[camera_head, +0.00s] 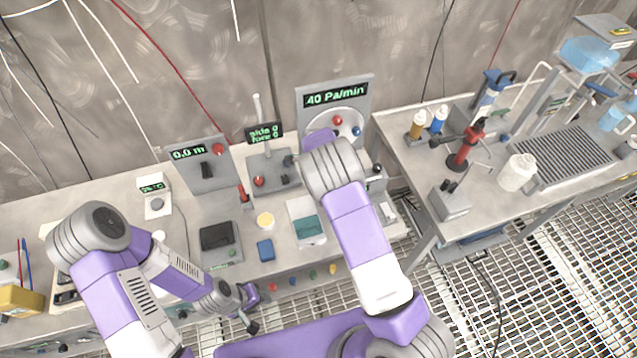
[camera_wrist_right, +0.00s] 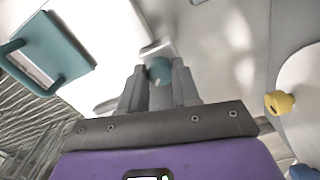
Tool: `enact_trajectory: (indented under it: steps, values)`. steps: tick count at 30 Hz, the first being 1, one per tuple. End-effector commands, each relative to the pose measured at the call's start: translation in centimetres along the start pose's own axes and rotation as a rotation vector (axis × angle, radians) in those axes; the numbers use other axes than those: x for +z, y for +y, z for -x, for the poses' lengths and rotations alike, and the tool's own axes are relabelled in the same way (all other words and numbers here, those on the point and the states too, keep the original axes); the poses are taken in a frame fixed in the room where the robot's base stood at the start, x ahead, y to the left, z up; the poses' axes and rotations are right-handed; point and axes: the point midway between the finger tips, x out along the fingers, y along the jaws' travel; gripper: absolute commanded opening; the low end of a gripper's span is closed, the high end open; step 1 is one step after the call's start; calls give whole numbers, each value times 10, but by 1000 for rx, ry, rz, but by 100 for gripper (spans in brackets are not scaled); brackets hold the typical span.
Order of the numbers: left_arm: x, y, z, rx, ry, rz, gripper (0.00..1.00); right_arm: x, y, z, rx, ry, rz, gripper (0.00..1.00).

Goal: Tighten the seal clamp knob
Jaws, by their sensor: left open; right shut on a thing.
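The panel (camera_head: 304,113) at the back of the bench has a display reading "40 Pa/min" and a pale round plate with a red knob (camera_head: 338,120) and a blue knob (camera_head: 357,131). My right arm covers its lower part, and my right gripper is hidden there in the head view. In the right wrist view, my right gripper (camera_wrist_right: 160,88) is shut on a small teal knob (camera_wrist_right: 159,69), mostly hidden between the fingers. A yellow knob (camera_wrist_right: 281,103) sits on the pale round plate to its right. My left gripper (camera_head: 247,308) is open and empty near the bench's front edge.
A white box with a teal front (camera_head: 307,228) stands on the bench near my right arm; a teal handle (camera_wrist_right: 62,80) shows in the wrist view. A "0.0 m" panel (camera_head: 201,167) stands left.

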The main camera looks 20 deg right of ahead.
Motion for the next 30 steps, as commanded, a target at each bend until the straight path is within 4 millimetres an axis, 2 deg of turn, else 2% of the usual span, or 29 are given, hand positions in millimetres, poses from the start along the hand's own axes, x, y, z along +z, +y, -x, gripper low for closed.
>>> enact_trajectory:
  steps: [18,30]
  values:
    - [1,6,15,0,0,0,43,0,-2,2,-5,1,-543,1]
    - [1,7,18,0,0,0,43,-1,-2,2,-4,-1,-716,1]
